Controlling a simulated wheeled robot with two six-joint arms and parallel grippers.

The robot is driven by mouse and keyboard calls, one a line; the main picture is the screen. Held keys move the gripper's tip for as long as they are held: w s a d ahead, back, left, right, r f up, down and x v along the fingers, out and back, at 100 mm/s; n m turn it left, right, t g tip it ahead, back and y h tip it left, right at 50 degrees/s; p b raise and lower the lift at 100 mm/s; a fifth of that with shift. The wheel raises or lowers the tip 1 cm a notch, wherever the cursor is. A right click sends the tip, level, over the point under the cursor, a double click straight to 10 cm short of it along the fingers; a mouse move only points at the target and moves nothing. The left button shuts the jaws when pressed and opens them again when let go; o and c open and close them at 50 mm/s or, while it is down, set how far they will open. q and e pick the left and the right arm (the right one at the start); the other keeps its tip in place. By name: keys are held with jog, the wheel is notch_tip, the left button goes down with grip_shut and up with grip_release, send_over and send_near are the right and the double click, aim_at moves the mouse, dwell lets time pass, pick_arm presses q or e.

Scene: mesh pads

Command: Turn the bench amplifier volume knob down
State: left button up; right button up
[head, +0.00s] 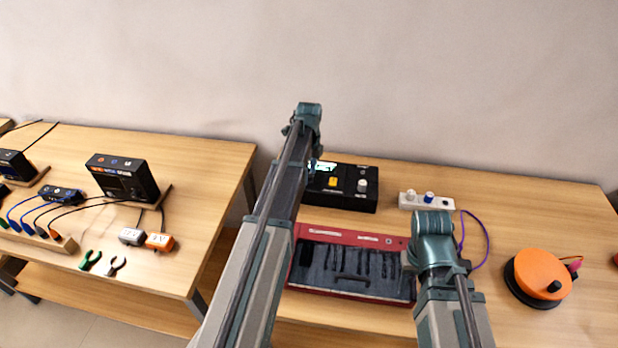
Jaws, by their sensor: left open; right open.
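The black bench amplifier (345,203) stands at the back of the right bench, near the wall. Its sloped top has a lit display, a yellow button (333,182) and a pale round knob (362,185). My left arm crosses in front of its left end. My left gripper (316,160) is open, at the display's left edge, mostly hidden behind its own arm; I cannot tell whether it touches the box. The knob is clear, right of it. My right gripper (408,258) is open, mostly hidden behind its arm, over the right part of the red tool tray.
The red tool tray (330,234) lies in front of the amplifier. A white power strip (409,201) with a purple cord stands to its right. An orange reel (540,272) sits further right. The left bench (200,160) holds black devices, cables and clips, across a gap.

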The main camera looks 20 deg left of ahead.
pick_arm(q)
grip_shut()
dwell(0.3)
